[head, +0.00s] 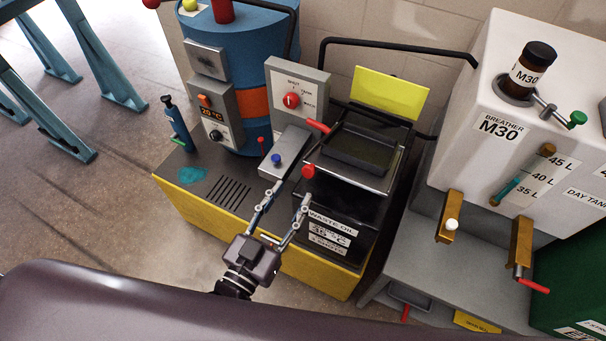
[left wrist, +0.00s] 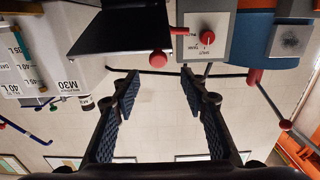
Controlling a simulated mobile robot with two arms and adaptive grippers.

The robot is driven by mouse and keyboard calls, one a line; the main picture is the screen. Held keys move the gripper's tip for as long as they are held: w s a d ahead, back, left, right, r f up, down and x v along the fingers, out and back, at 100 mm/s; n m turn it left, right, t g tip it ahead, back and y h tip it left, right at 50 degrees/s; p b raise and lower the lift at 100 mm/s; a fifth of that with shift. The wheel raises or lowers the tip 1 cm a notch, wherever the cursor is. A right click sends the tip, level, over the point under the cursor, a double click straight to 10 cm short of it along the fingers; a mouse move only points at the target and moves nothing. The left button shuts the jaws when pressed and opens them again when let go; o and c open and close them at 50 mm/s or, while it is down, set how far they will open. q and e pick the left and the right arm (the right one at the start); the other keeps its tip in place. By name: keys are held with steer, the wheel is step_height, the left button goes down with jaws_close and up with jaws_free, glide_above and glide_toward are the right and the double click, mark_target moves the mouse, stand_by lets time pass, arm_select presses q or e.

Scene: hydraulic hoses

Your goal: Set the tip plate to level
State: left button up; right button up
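What I take for the tip plate is the dark, shallow tray-like plate (head: 359,152) on top of the black waste oil box (head: 325,213). It seems to slope, but I cannot tell its exact angle. A red knob (head: 308,171) is at its near left corner. In the left wrist view a dark panel (left wrist: 120,32) hangs at the top, with a red knob (left wrist: 158,58) at its lower right. My left gripper (head: 291,193) is open and empty, just below and left of the knob, apart from it. Its spread fingers also show in the left wrist view (left wrist: 160,82). My right gripper is out of view.
A grey selector box with a red dial (head: 291,100) stands behind left, with a red lever (head: 318,126) beside it. A blue drum (head: 245,60) is further left. A yellow panel (head: 390,93) stands behind the box. The white day tank (head: 540,120) is at right.

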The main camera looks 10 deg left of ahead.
mark_target(307, 172)
arm_select(q)
steer(key=p+x, duration=0.1)
steer(key=x, duration=0.4)
steer(key=shift+w+d, duration=0.1)
steer(key=shift+d, duration=0.1)
steer(key=shift+w+d, duration=0.2)
steer(key=shift+w, duration=0.45)
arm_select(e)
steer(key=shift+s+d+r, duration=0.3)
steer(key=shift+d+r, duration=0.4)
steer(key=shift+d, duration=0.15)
arm_select(q)
steer(key=shift+c, duration=0.4)
jaws_close()
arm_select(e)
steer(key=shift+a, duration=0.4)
